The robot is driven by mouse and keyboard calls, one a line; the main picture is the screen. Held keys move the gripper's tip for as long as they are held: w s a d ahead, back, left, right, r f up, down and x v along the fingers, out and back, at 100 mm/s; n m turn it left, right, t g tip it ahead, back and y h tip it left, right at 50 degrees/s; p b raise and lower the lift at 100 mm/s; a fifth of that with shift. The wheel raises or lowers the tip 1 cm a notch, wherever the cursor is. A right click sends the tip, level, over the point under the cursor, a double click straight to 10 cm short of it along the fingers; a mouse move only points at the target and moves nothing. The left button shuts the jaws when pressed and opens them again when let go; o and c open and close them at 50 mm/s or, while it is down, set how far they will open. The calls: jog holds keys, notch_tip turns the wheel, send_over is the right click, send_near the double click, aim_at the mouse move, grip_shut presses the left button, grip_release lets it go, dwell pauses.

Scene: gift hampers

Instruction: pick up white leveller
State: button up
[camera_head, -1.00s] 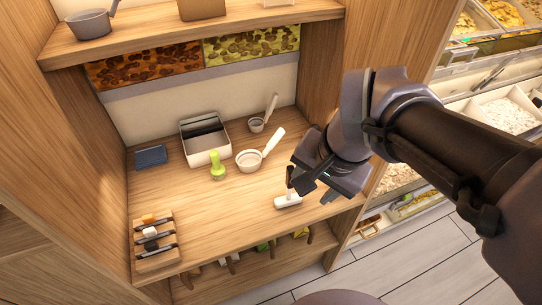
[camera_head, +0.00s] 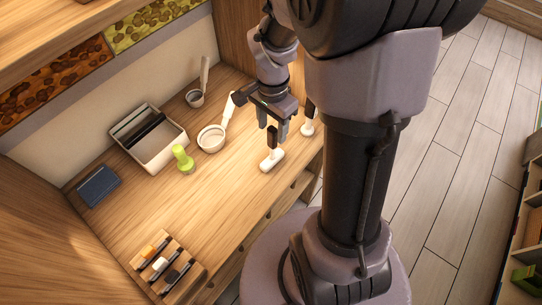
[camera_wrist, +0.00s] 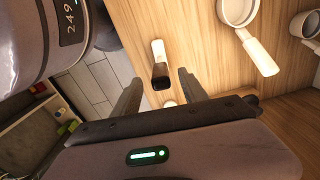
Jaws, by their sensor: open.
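A white tool with a dark upright handle (camera_head: 271,160), which looks like the white leveller, stands on the wooden counter near its front edge. My gripper (camera_head: 273,128) is open, pointing down above it, with the fingers apart. In the wrist view the white tool (camera_wrist: 157,50) shows its dark end between and just beyond my open fingers (camera_wrist: 158,80). I cannot tell the exact height gap. A second white piece with a round base (camera_head: 308,128) stands to the right, partly hidden by my arm; I cannot tell its kind.
A green stamp-like tool (camera_head: 184,162), a white-handled pan (camera_head: 211,139), a smaller scoop (camera_head: 194,98) and a white bin (camera_head: 165,153) stand to the left. A dark blue block (camera_head: 98,186) and a wooden rack of several tools (camera_head: 186,263) are farther left. Counter between is clear.

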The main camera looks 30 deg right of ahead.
aim_at(272, 137)
notch_tip(272, 137, down, 5)
jog(key=shift+r+b, duration=0.1)
jog(key=shift+b, duration=1.1)
jog(key=shift+w, duration=0.1)
jog(key=shift+r, duration=0.1)
grip_shut()
